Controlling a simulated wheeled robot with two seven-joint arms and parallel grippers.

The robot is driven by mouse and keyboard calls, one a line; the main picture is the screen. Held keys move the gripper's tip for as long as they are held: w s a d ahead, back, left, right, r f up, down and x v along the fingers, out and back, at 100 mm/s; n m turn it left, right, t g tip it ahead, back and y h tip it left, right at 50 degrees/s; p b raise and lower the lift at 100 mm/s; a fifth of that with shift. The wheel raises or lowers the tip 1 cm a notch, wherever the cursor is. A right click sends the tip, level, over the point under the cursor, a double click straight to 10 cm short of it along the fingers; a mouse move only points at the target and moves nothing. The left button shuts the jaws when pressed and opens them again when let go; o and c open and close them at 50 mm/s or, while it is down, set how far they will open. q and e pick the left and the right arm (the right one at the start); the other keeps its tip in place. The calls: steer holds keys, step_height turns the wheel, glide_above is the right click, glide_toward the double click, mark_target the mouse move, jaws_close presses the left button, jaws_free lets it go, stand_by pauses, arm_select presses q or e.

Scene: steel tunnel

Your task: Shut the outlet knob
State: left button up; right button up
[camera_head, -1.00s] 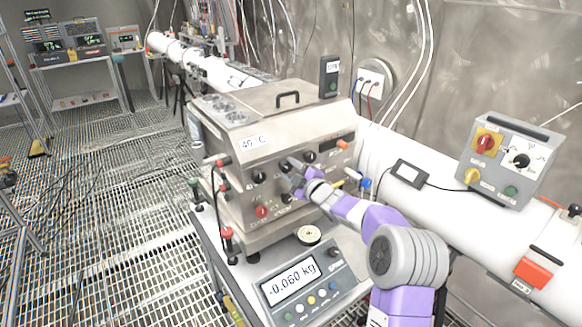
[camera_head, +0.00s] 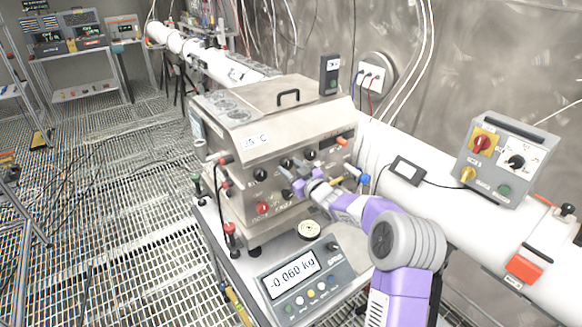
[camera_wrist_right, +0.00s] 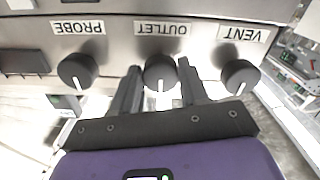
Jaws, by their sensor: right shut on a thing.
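The black round outlet knob (camera_wrist_right: 160,72) sits below the OUTLET label (camera_wrist_right: 161,29) in the right wrist view, which shows the panel upside down. Its white pointer line faces the bottom of that picture. My right gripper (camera_wrist_right: 158,66) is shut on this knob, with one dark finger at each side. In the head view my right gripper (camera_head: 292,180) is at the front panel of the steel box (camera_head: 255,145), where its fingers hide part of the knobs. My left gripper is not in view.
The probe knob (camera_wrist_right: 77,71) and the vent knob (camera_wrist_right: 240,75) flank the outlet knob closely. A scale (camera_head: 312,285) reading -0.060 kg stands below the box. A white pipe (camera_head: 405,185) and a switch box (camera_head: 507,158) are to the right.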

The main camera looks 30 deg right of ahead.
stand_by(0.6)
steer(key=o, duration=1.1)
steer(key=shift+c, duration=0.2)
steer(key=s, duration=0.7)
steer(key=shift+s+d, duration=0.3)
